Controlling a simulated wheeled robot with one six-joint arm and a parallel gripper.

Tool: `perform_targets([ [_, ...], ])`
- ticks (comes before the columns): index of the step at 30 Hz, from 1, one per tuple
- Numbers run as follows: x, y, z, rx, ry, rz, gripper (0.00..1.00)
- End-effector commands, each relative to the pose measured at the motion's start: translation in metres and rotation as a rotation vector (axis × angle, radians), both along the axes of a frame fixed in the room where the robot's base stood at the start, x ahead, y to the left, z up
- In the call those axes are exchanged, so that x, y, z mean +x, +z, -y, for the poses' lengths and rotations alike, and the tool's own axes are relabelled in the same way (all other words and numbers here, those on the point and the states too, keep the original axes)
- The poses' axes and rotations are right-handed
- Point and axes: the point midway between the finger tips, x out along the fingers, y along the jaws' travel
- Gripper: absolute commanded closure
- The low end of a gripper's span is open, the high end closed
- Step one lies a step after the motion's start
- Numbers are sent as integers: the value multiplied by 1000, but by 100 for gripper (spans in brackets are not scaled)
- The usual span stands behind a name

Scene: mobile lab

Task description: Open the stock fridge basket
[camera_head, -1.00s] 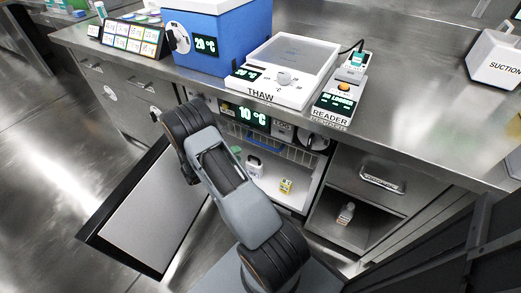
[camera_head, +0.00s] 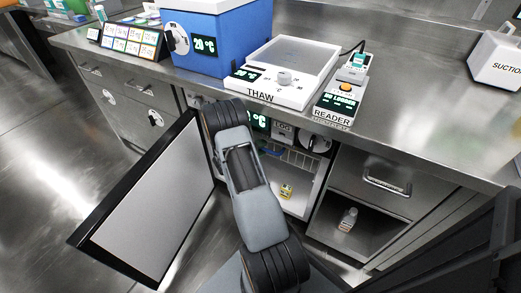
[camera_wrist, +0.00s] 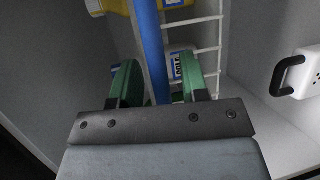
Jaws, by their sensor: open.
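The stock fridge stands open under the counter, its door (camera_head: 160,205) swung out to the left. Its white wire basket (camera_head: 300,158) is partly hidden by my arm in the head view. In the wrist view the basket's wires (camera_wrist: 205,45) rise behind a blue bar (camera_wrist: 150,40), which looks like the basket handle. My gripper (camera_wrist: 157,78) is open, with one green finger on each side of the bar. I cannot tell whether either finger touches it. My gripper is hidden in the head view.
A yellow bottle (camera_wrist: 115,6) and a labelled bottle (camera_wrist: 178,62) show at the basket. A white item with a black handle (camera_wrist: 300,75) is at the right. A small yellow item (camera_head: 286,191) sits on the fridge floor. An open compartment (camera_head: 345,225) is to the right.

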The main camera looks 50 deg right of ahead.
Motion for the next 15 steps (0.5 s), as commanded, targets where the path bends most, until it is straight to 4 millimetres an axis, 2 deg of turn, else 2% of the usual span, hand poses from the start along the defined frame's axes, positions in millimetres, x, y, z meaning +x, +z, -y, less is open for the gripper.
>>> perform_targets([
  [7, 0, 0, 0, 0, 0, 0, 59],
  [15, 0, 0, 0, 0, -1, 0, 84],
])
